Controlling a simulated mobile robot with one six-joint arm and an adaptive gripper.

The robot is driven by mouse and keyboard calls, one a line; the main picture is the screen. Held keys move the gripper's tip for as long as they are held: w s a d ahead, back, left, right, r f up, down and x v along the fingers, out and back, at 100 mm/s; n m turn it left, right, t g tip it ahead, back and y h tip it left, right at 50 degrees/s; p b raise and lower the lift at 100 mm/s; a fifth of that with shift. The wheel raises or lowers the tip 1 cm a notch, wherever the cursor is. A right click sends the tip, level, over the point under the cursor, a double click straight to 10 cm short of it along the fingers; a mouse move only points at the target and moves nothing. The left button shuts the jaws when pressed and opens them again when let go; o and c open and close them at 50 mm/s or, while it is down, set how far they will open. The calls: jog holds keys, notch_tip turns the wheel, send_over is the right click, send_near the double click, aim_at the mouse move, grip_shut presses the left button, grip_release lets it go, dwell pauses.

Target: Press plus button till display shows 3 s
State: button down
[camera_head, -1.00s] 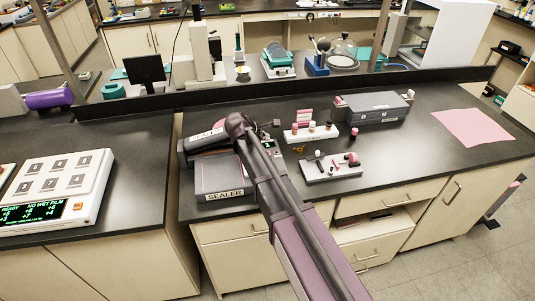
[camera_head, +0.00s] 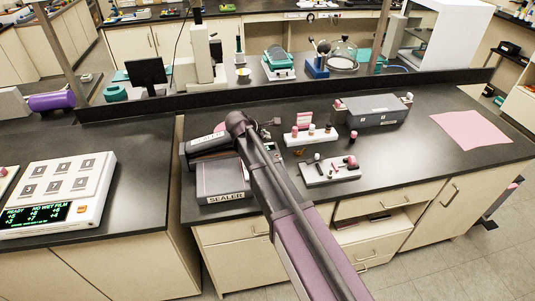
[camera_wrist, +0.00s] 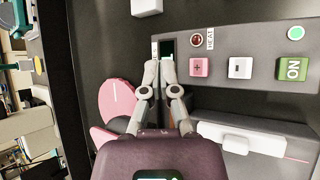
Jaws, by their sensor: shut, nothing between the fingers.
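The sealer (camera_head: 222,181) stands on the middle bench, partly hidden behind my arm. In the wrist view its grey panel (camera_wrist: 221,45) carries a pink plus button (camera_wrist: 200,67), a white minus button (camera_wrist: 240,68) and a green ON button (camera_wrist: 291,68). The small dark display (camera_wrist: 167,48) is above and left of the plus button; I cannot read its value. My gripper (camera_wrist: 152,67) is shut and empty, its tips just below and left of the display, left of the plus button. I cannot tell whether the tips touch the panel.
Right of the sealer are a white rack (camera_head: 310,136) and a small tray (camera_head: 330,171) with small parts. A grey box (camera_head: 372,110) and pink mat (camera_head: 471,131) lie farther right. A white device (camera_head: 58,193) with a lit screen stands left. The bench front right is clear.

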jog(key=shift+r+p, duration=0.45)
jog(key=shift+r, duration=0.25)
jog(key=shift+f, duration=0.15)
notch_tip(320, 180, down, 9)
jog(key=b, duration=0.9)
jog(key=shift+r, duration=0.2)
jog(key=shift+f, duration=0.15)
dwell(1.2)
jog(key=shift+f+b, duration=0.25)
jog(key=shift+b, duration=0.15)
jog(key=shift+f+b, duration=0.4)
jog(key=shift+f, duration=0.05)
dwell(0.9)
jog(key=shift+r, duration=0.2)
jog(key=shift+r+p, duration=0.7)
jog(key=shift+p, duration=0.15)
